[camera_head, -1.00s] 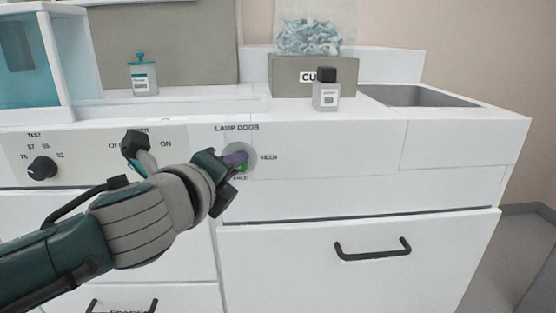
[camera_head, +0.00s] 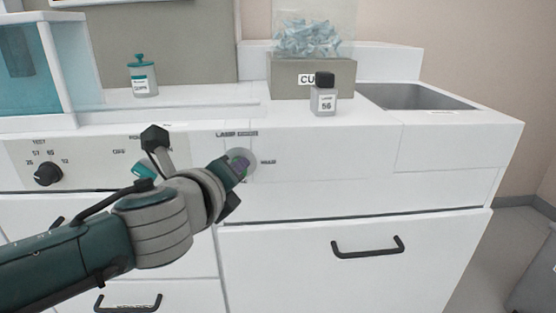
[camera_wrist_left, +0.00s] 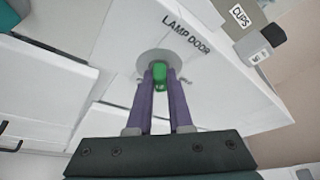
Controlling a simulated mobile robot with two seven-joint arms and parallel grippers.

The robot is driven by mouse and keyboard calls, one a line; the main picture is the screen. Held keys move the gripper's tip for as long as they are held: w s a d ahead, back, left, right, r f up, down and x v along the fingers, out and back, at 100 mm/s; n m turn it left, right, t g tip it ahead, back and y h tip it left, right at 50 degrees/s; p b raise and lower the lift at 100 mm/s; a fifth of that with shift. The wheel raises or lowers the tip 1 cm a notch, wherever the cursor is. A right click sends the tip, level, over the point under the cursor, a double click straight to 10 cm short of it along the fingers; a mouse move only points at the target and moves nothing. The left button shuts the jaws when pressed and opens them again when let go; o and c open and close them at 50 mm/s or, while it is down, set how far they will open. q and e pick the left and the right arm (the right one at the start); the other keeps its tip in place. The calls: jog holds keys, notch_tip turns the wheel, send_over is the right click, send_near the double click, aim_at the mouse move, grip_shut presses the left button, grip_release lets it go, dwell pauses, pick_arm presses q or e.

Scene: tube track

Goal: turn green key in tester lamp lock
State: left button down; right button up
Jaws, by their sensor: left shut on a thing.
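The green key (camera_wrist_left: 159,75) stands in the round grey lamp door lock (camera_wrist_left: 147,62) on the white front panel. My left gripper (camera_wrist_left: 160,80) is shut on the key, with its purple fingers on either side of it. In the head view my left gripper (camera_head: 239,168) reaches the lock (camera_head: 246,158) from the left and hides most of the key. The gripper looks rolled, and the LAMP DOOR lettering appears slanted in the wrist view. My right gripper is not in view.
A black-pointer knob (camera_head: 47,174) sits on the panel at the left. A small bottle (camera_head: 323,96) stands on the counter before the CUPS box (camera_head: 290,80). A sink (camera_head: 415,97) is at the right. A drawer handle (camera_head: 368,248) sticks out below.

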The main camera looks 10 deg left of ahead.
pick_arm(q)
jog(key=m+y+p, duration=0.1)
jog(key=m+p, duration=0.1)
jog(key=p, duration=0.1)
jog(key=shift+g, duration=0.4)
